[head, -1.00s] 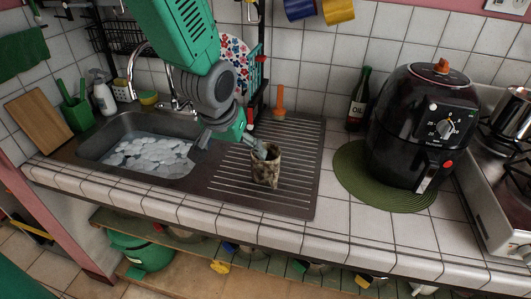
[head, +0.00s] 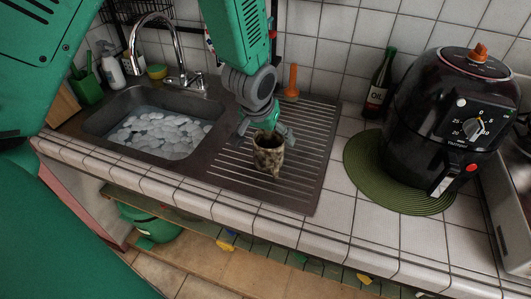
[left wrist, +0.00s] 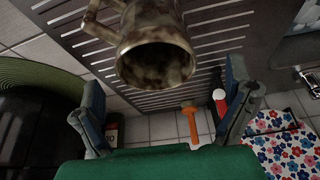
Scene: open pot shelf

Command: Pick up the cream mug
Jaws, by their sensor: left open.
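The mug (head: 268,160) is mottled cream and dark brown. It stands upright on the ribbed metal drainboard right of the sink. My left gripper (head: 264,132) is open, just above and behind the mug's rim in the head view. In the left wrist view the mug (left wrist: 156,48) shows its open mouth, with its handle at upper left. The open fingers there (left wrist: 165,105) are spread wide, one to each side below the mug, and nothing is held between them. Whether a finger touches the mug is unclear. My right gripper is not in view.
A sink (head: 104,116) with pale stones lies left of the drainboard (head: 310,140). An orange-handled tool (head: 291,82) stands behind. A dark bottle (head: 379,85) and a black air fryer (head: 440,125) on a green mat (head: 362,175) stand right. The front tiled counter is clear.

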